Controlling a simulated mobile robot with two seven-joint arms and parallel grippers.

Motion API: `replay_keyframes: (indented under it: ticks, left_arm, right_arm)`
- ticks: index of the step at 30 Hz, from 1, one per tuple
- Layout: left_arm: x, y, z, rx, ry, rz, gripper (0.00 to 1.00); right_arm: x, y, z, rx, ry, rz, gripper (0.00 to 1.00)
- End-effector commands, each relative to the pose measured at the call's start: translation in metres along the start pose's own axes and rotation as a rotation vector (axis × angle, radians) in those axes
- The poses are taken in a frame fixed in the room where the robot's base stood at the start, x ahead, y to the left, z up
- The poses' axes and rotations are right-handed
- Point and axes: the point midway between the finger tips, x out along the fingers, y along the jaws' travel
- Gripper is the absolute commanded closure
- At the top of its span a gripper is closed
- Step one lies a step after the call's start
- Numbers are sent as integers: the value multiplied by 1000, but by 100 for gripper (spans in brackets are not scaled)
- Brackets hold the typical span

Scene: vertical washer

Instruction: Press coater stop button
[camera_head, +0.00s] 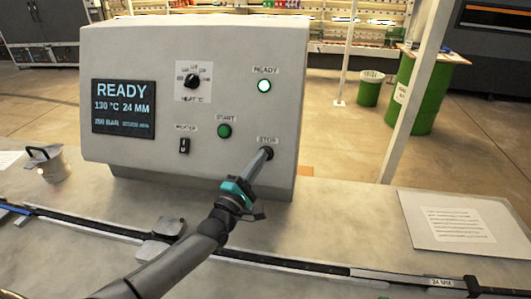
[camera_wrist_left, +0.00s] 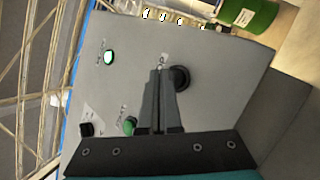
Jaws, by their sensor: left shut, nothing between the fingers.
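The grey control box (camera_head: 215,45) stands on the bench. Its stop button (camera_head: 271,153), under a STOP label, is mostly covered by my left fingertips in the head view. In the left wrist view the stop button (camera_wrist_left: 181,78) is a dark round knob just right of the fingertips. My left gripper (camera_head: 265,153) is shut and empty, its fingers pointing at the panel; it also shows in the left wrist view (camera_wrist_left: 160,72). I cannot tell whether the tips touch the button. The display (camera_head: 123,107) reads READY, 130 °C, 24 MM. My right gripper is out of view.
The panel also has a green start button (camera_head: 224,131), a lit READY lamp (camera_head: 264,86), a heat dial (camera_head: 192,81) and a heater switch (camera_head: 184,146). A dark rail (camera_head: 300,267) crosses the bench. A paper sheet (camera_head: 458,224) lies at right, a metal pot (camera_head: 50,165) at left.

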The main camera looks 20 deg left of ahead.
Motion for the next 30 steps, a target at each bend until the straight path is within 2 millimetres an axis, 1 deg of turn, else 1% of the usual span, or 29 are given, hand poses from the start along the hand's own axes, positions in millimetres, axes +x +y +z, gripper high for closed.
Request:
replay_keyframes:
  ticks: [2, 5, 9, 16, 21, 30]
  left_arm:
    - [-1, 1, 1, -1, 0, -1, 100]
    - [-5, 5, 5, -1, 0, -3, 100]
    - [-14, 14, 13, -2, 0, -1, 100]
    - [-30, 25, 24, 0, 0, -1, 100]
    - [-35, 26, 26, 0, 0, 0, 100]
    - [-35, 25, 26, 0, 0, 0, 100]
  right_arm:
    - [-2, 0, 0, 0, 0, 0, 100]
    - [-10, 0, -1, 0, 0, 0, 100]
    - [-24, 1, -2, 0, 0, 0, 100]
    - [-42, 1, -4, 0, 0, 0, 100]
    - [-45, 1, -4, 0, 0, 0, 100]
    - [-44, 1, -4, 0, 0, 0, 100]
